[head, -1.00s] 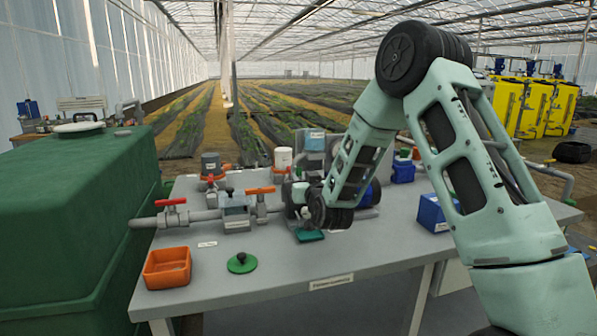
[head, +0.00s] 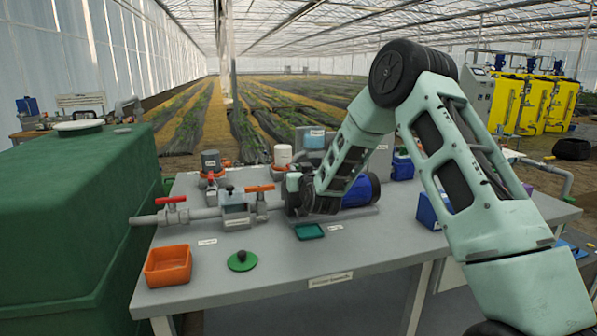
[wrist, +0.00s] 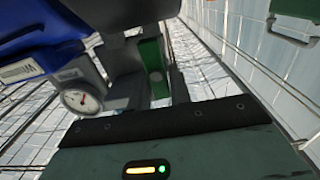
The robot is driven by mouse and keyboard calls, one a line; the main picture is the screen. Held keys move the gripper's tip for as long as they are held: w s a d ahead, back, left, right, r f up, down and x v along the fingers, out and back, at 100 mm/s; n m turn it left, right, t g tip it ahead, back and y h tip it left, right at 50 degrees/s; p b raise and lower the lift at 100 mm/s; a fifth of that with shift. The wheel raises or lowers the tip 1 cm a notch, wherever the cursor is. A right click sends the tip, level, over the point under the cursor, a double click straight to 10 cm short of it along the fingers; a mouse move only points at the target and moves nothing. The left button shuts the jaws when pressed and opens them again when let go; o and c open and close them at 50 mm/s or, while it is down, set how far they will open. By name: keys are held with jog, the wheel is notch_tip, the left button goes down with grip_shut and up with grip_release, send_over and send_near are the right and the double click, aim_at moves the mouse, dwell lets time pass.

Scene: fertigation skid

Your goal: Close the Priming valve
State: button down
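Several valves sit on the grey bench. A red-handled valve (head: 172,201) is on the pipe at the left, and an orange-handled valve (head: 259,189) is on the same pipe nearer the pump. The labels are too small to read, so I cannot tell which is the Priming valve. In the head view my wrist is at the pump's left end and hides my gripper. In the wrist view a green part (wrist: 152,62) and a pressure gauge (wrist: 80,99) show just beyond my gripper's dark front edge. I cannot make out the finger gap.
The blue pump (head: 362,190) is partly behind my forearm. An orange bin (head: 168,267), a green disc with a knob (head: 242,261) and a teal tray (head: 310,231) lie on the bench front. A large green tank (head: 75,215) stands at left.

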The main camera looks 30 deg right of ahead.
jog(key=shift+f+m+b, duration=0.1)
jog(key=shift+m+b, duration=0.3)
jog(key=shift+b, duration=0.05)
jog(key=m+b, duration=0.2)
jog(key=shift+s+d+f+m+b, duration=0.15)
jog(key=shift+d+m+b, duration=0.1)
jog(key=shift+m+b, duration=0.15)
jog(key=m+b, duration=0.4)
jog(key=m, duration=0.1)
jog(key=shift+d+f, duration=0.2)
jog(key=shift+d, duration=0.15)
jog(key=m+b, duration=0.1)
jog(key=m, duration=0.1)
jog(key=m+b, duration=0.3)
jog(key=shift+s+d+f+m, duration=0.1)
jog(key=shift+d+f+m, duration=0.1)
jog(key=shift+f+m, duration=0.2)
jog(key=shift+m+b, duration=1.25)
jog(key=shift+m, duration=0.55)
jog(key=c, duration=1.4)
grip_release()
jog(key=shift+o, duration=0.2)
